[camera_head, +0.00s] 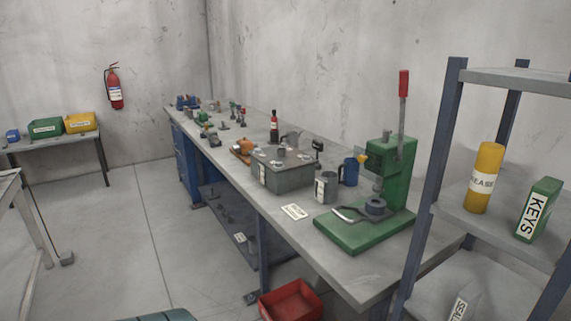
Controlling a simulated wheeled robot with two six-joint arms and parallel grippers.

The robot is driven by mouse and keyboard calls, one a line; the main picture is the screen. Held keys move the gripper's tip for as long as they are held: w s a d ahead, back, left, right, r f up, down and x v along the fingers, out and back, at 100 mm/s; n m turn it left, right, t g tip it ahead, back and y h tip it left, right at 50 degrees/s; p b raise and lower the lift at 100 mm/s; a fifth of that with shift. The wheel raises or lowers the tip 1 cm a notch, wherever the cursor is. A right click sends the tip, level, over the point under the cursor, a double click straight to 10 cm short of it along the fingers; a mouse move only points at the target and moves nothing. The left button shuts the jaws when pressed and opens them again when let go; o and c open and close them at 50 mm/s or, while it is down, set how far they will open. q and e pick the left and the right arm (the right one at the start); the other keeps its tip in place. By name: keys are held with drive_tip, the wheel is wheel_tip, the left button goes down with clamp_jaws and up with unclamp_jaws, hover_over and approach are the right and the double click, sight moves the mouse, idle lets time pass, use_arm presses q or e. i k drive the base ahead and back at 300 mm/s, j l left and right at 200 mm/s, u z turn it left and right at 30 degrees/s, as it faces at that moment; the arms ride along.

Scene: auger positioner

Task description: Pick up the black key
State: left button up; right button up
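I cannot make out a black key in the head view. A green box labelled "KEYS" (538,209) stands on the shelf of the rack at the right; its inside is not visible. Neither of my grippers is in view.
A long grey workbench (335,268) runs along the wall, holding a green press (390,185), a grey box (280,172), cups and small parts. The rack (436,170) also holds a yellow grease tube (484,178). A red bin (291,302) is below the bench. The floor at left-centre is clear.

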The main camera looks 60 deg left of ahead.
sight(316, 145)
drive_tip(key=u, duration=1.6)
